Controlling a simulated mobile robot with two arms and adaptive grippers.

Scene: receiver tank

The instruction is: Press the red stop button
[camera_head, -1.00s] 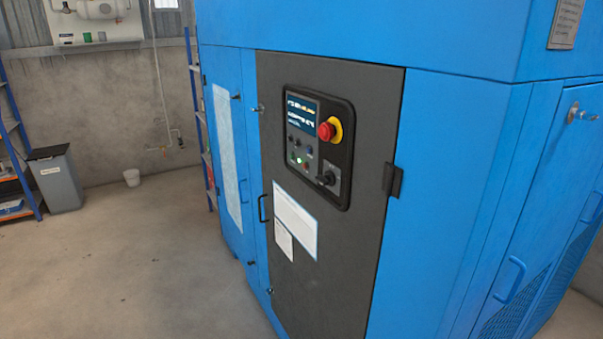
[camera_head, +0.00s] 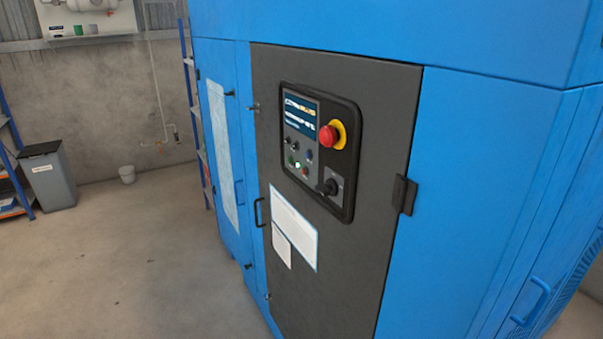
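A black control panel (camera_head: 350,186) is set in the dark grey door of a blue machine cabinet. A large red mushroom button (camera_head: 329,136) on a yellow collar (camera_head: 341,134) sits at the panel's upper right, beside a lit screen (camera_head: 300,115). Below the screen are several small buttons. One glows green (camera_head: 297,163), and a small reddish one (camera_head: 305,171) is just right of it. A black rotary switch (camera_head: 328,187) is at the lower right. Neither of my grippers is in view, and nothing hides the panel.
The grey door (camera_head: 360,265) has a handle (camera_head: 259,212) at its left and a hinge (camera_head: 404,195) at its right. Another handle (camera_head: 532,301) sticks out at lower right. The floor (camera_head: 150,265) there is clear.

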